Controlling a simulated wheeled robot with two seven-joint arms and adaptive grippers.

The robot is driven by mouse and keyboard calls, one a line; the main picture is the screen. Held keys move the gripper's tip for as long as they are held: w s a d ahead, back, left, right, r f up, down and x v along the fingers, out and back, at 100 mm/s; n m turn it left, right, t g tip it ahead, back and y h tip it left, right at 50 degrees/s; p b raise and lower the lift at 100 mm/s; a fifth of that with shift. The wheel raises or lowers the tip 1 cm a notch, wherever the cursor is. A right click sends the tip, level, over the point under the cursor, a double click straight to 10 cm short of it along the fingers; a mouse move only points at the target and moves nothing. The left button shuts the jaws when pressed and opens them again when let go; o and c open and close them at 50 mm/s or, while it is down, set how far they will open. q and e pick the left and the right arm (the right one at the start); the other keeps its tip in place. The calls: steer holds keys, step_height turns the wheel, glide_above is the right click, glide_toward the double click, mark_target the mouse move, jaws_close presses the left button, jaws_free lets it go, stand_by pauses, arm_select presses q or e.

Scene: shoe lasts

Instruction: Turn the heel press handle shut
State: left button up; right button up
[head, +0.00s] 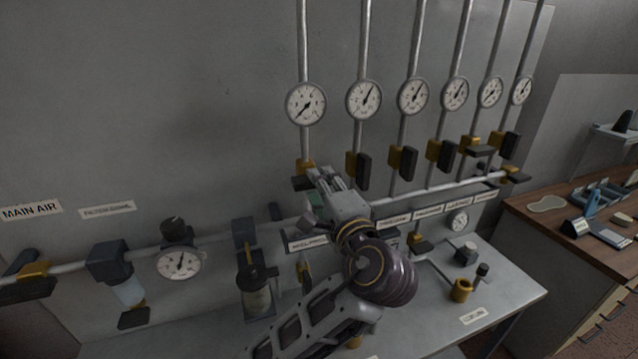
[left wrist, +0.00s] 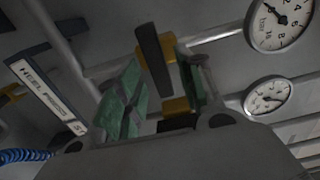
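The heel press valve (head: 305,167) is a yellow body on the leftmost upright pipe, below its gauge. Its dark handle (head: 301,184) is partly hidden by my left gripper (head: 322,180). In the left wrist view the handle (left wrist: 153,60) appears crosswise to its pipe, beside the yellow body (left wrist: 183,48). My left gripper (left wrist: 163,85) has its green-padded fingers apart, one on each side of the handle, with a visible gap on the left. I cannot tell whether the right finger touches it. A label (left wrist: 47,97) shows at the left. My right gripper is out of view.
Several similar valves (head: 403,162) and gauges (head: 363,100) stand in a row to the right, close to my gripper. A horizontal pipe (head: 440,191) runs below them. A filter (head: 108,262) and regulator gauge (head: 180,264) are at the left. A wooden bench (head: 545,215) stands at right.

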arm_select(q)
steer(key=v, duration=1)
stand_by(0.3)
